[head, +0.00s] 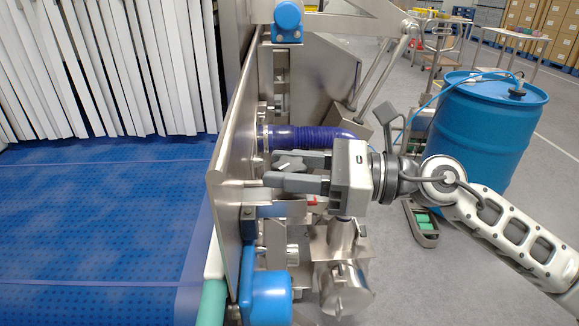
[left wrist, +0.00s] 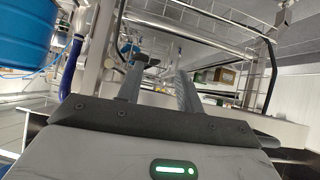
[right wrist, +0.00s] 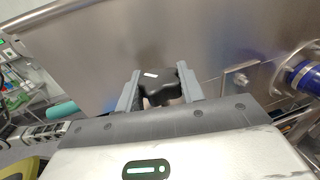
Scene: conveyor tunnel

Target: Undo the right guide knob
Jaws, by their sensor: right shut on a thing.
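The right guide knob (head: 290,163) is a dark, lobed knob on the outer face of the steel side guide (head: 237,150). In the right wrist view the black knob (right wrist: 160,86) sits between the two fingers, close to the steel panel. My right gripper (head: 272,168) reaches in from the right, its fingers on either side of the knob and shut on it. The knob's stem is hidden. My left gripper (left wrist: 159,68) shows only in the left wrist view; its fingers are apart with nothing between them.
A blue corrugated hose (head: 305,138) runs just behind the right gripper. A blue belt (head: 95,230) lies left of the guide, below white strip curtains (head: 120,65). Steel machinery (head: 340,265) is below the gripper. A blue drum (head: 485,125) stands on the floor at right.

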